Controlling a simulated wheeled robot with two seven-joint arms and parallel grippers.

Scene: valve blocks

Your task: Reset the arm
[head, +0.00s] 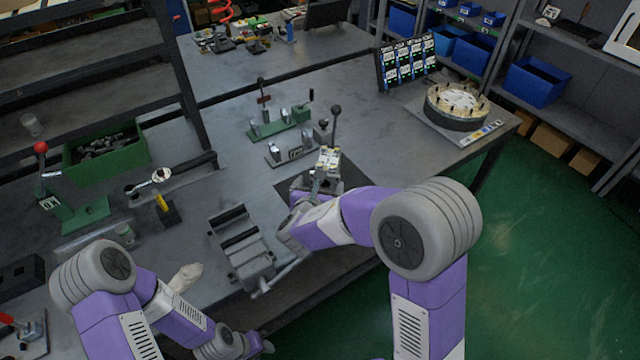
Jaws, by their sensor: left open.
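My left arm folds in at the lower left. Its gripper (264,346) is small at the bottom edge, open, with nothing visible between its fingers and apart from the things on the bench. My right arm reaches from the lower right over the front edge of the bench. Its wrist is close to a pale yellow and white valve block (328,161) near a dark mat (351,172).
A grey vise (240,246) stands on the bench (225,185) between my arms. Green toggle clamps (281,122) stand farther back. A green bin (104,152) is at left. A round fixture (456,105) and a dark rack (405,63) stand at right. Green floor is open at lower right.

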